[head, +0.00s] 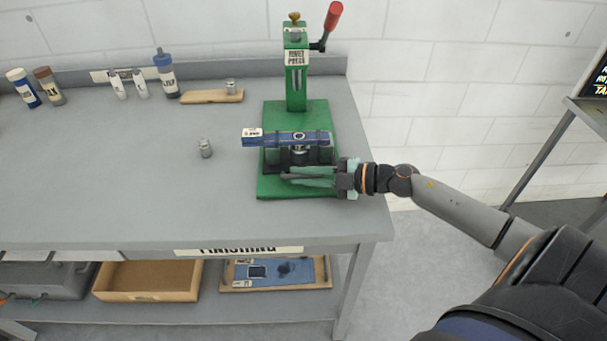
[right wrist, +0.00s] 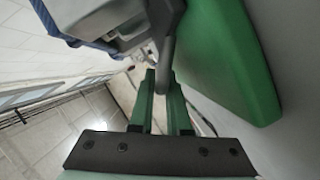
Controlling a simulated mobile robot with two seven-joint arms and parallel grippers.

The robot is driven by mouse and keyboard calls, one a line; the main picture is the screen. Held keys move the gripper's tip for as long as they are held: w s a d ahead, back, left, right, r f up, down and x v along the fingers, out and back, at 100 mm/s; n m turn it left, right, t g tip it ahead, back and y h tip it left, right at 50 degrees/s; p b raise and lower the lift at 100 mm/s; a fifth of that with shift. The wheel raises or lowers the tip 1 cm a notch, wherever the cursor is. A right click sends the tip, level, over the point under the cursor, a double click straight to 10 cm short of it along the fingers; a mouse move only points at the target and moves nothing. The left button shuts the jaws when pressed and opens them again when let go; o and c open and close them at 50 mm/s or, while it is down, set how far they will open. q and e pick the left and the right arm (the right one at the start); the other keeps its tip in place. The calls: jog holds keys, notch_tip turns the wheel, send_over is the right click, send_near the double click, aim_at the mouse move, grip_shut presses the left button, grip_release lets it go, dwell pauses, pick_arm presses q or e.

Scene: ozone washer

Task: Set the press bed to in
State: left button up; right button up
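The green press (head: 296,85) stands on the right end of the grey bench. Its bed (head: 285,138), a blue-topped dark block with a white label, lies across the green base (head: 325,115). A round metal piece (head: 299,149) shows at the bed's front. My right gripper (head: 288,175) reaches in from the right, low in front of the bed. In the right wrist view its two green fingers (right wrist: 163,85) lie either side of the end of a grey rod (right wrist: 169,55) below the bed. I cannot tell whether they grip it. My left gripper is not in view.
The red-knobbed lever (head: 333,16) rises at the press's upper right. A small metal cylinder (head: 205,148) stands left of the press; another (head: 231,87) is on a wooden board (head: 205,97). Bottles (head: 166,75) line the back left. The bench's front left is clear.

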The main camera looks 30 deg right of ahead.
grip_shut()
jog(key=shift+w, duration=0.1)
dwell(1.1)
